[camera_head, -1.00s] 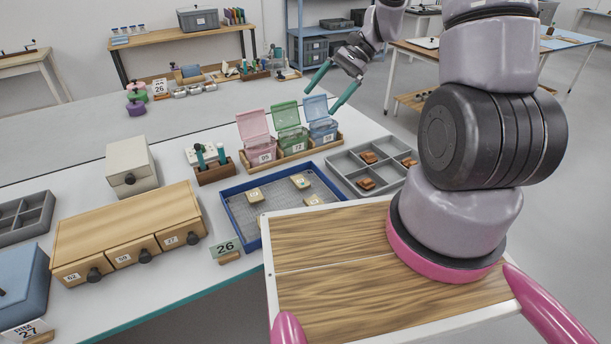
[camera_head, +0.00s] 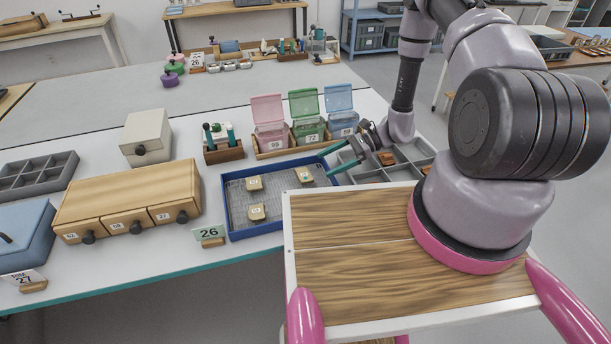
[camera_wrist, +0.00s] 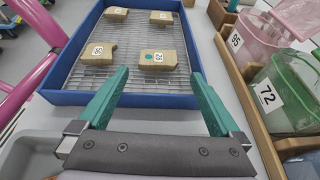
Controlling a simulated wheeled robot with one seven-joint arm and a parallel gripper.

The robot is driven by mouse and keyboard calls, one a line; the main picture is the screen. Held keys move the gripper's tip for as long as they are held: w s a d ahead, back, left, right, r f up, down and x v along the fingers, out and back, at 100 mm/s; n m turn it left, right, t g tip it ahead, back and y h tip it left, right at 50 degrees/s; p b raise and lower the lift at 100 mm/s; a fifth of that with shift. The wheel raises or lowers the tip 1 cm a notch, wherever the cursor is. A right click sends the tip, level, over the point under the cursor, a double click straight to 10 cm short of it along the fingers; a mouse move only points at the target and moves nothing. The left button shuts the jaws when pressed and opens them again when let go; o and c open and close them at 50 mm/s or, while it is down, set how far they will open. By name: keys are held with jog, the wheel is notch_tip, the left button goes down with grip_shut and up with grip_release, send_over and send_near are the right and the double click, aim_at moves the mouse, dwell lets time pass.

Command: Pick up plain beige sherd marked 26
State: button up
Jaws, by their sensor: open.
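The blue-rimmed tray (camera_head: 232,235) with a mesh floor holds small beige sherds. Three show in the head view: one at the back left (camera_head: 254,183), one at the front left (camera_head: 257,211), and one with a teal dot (camera_head: 305,175) at the right. The wrist view shows two more clearly near me: a plain sherd (camera_wrist: 97,52) and the dotted one (camera_wrist: 161,60), with two behind. Their labels are too small to read surely. My gripper (camera_head: 325,163) is open and empty at the tray's right edge; its green fingers (camera_wrist: 159,76) point toward the sherds.
A sign marked 26 (camera_head: 209,233) stands before the tray. Lidded bins, pink (camera_head: 270,135), green (camera_head: 309,128) and blue (camera_head: 343,122), stand behind it. A grey compartment tray (camera_head: 425,152) holds brown pieces at the right. A wooden drawer unit (camera_head: 130,195) stands left.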

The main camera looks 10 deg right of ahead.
aim_at(306, 174)
jog(key=x, duration=0.8)
jog(key=shift+s+f, duration=0.1)
jog(key=shift+f, duration=0.1)
jog(key=c, duration=1.2)
jog(key=shift+r, duration=0.15)
